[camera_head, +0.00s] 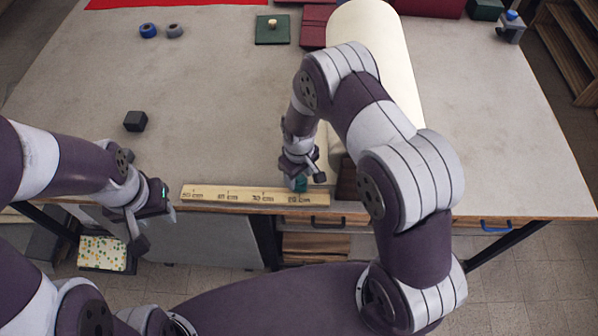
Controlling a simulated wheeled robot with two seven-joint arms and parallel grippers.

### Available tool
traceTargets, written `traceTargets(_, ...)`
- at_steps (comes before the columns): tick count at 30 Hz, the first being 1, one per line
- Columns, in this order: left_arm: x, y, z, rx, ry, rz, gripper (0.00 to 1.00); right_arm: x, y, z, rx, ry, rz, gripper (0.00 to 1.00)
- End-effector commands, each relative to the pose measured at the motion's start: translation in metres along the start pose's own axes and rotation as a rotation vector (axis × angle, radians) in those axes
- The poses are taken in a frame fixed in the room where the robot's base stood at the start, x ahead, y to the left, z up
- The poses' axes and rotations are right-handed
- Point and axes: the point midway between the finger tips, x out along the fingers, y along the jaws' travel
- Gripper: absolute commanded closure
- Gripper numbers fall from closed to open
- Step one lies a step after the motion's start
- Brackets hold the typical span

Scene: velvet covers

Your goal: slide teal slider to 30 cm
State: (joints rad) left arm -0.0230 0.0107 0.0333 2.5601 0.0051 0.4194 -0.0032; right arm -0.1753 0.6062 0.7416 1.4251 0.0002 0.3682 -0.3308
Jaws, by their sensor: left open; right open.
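A pale wooden ruler (232,193) lies along the table's front edge, with centimetre marks that fall from 50 cm at the left towards 20 cm at the right. The teal slider (301,184) is at the ruler's right part, just by the 20 cm label and right of the 30 cm label. My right gripper (305,181) is open and right at the slider, with fingers on either side of it; the gripper partly hides it, and I cannot tell whether they touch. My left gripper (152,220) is open and empty, left of the ruler near the table's front edge.
A dark cube (135,121) stands at the left. A cream roll (371,40) lies behind my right arm. The table's middle is clear.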

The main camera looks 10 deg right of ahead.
Motion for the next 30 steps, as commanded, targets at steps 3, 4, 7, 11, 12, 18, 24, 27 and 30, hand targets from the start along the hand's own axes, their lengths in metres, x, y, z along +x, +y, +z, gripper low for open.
traceTargets(3, 0.000, 0.000, 0.000, 0.000, 0.000, 0.000, 0.57, 0.000, 0.000, 0.000, 0.000, 0.000, 0.000, 0.44)
traceTargets(4, 0.000, 0.000, 0.000, 0.000, 0.000, 0.000, 0.57, 0.000, 0.000, 0.000, 0.000, 0.000, 0.000, 0.50)
traceTargets(7, 0.000, 0.000, 0.000, 0.000, 0.000, 0.000, 0.57, 0.000, 0.000, 0.000, 0.000, 0.000, 0.000, 0.83)
traceTargets(11, 0.000, 0.000, 0.000, 0.000, 0.000, 0.000, 0.57, 0.000, 0.000, 0.000, 0.000, 0.000, 0.000, 1.00)
traceTargets(12, 0.001, 0.000, 0.000, 0.000, 0.000, 0.000, 0.57, 0.000, 0.000, 0.000, 0.000, 0.000, 0.000, 1.00)
traceTargets(18, 0.015, 0.000, 0.002, 0.000, 0.000, 0.000, 0.57, 0.004, -0.020, -0.022, -0.004, 0.002, 0.001, 1.00)
traceTargets(24, 0.032, 0.000, 0.004, 0.000, 0.000, 0.000, 0.57, 0.004, -0.054, -0.057, -0.004, 0.004, 0.001, 1.00)
traceTargets(27, 0.036, 0.000, 0.004, 0.000, 0.000, 0.000, 0.57, 0.002, -0.065, -0.067, -0.002, 0.004, 0.000, 1.00)
traceTargets(30, 0.037, 0.000, 0.004, 0.000, 0.000, 0.000, 0.57, 0.000, -0.070, -0.072, 0.000, 0.004, 0.000, 1.00)
